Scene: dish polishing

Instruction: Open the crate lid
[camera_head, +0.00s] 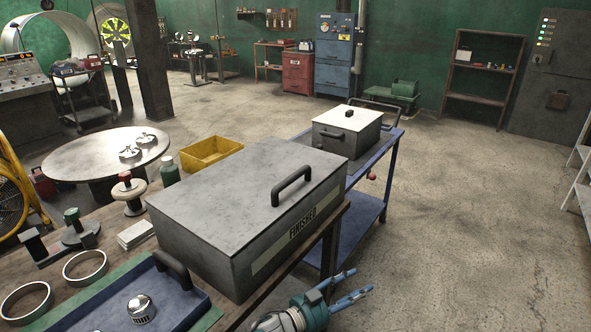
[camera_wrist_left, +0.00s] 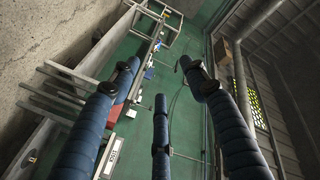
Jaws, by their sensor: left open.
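A large grey metal crate (camera_head: 243,261) labelled FINISHED stands on the workbench. Its flat grey lid (camera_head: 225,185) is shut and has a dark bar handle (camera_head: 291,186) near its right edge. My left gripper (camera_head: 358,281) is low at the bottom of the head view, to the right of the crate and apart from it. Its blue fingers are spread, with nothing between them. The left wrist view also shows the open, empty fingers (camera_wrist_left: 158,75), with no crate in sight. My right gripper is in neither view.
A smaller grey box (camera_head: 340,143) with a black-knobbed lid sits on a blue cart (camera_head: 366,163) behind the crate. A blue tray (camera_head: 200,303), white rings (camera_head: 85,266) and a yellow bin (camera_head: 211,150) are on the left.

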